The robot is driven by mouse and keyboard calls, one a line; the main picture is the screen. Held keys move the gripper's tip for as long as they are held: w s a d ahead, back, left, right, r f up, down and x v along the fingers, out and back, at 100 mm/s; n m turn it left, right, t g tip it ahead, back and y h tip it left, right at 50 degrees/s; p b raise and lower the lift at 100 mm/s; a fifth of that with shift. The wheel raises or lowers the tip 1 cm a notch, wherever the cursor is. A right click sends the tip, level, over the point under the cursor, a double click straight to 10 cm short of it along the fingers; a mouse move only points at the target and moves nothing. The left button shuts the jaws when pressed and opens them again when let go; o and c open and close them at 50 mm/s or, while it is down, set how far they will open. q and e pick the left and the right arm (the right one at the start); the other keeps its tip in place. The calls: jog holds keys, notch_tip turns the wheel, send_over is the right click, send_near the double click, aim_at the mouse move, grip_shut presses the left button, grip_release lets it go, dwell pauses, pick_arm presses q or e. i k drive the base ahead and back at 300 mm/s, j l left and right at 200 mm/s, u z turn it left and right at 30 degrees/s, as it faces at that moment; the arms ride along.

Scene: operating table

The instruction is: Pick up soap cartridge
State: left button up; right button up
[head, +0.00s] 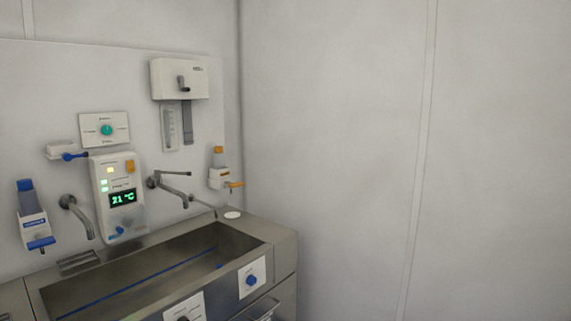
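No loose thing that I can surely tell as the soap cartridge shows in the head view. A white wall dispenser with a blue upper part (26,186) and a blue lever hangs at the left. A second white dispenser with an orange cap (218,150) and an orange lever hangs to the right of the taps. Either one may hold a cartridge; I cannot tell which is meant. Neither of my grippers is in view.
A steel sink (272,237) stands below the dispensers, with metal taps (172,187) above it. A small white disc (232,215) lies on its back right rim. A control panel (122,222) reads 21 °C. A white box (179,78) hangs above. The right side shows bare wall.

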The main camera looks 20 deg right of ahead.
aim_at(219, 159)
jog(key=z, duration=0.1)
jog(key=i+l, duration=0.25)
jog(key=l, duration=0.15)
jog(key=i+l, duration=0.2)
jog(key=l, duration=0.2)
jog(key=i+l, duration=0.25)
jog(key=l, duration=0.15)
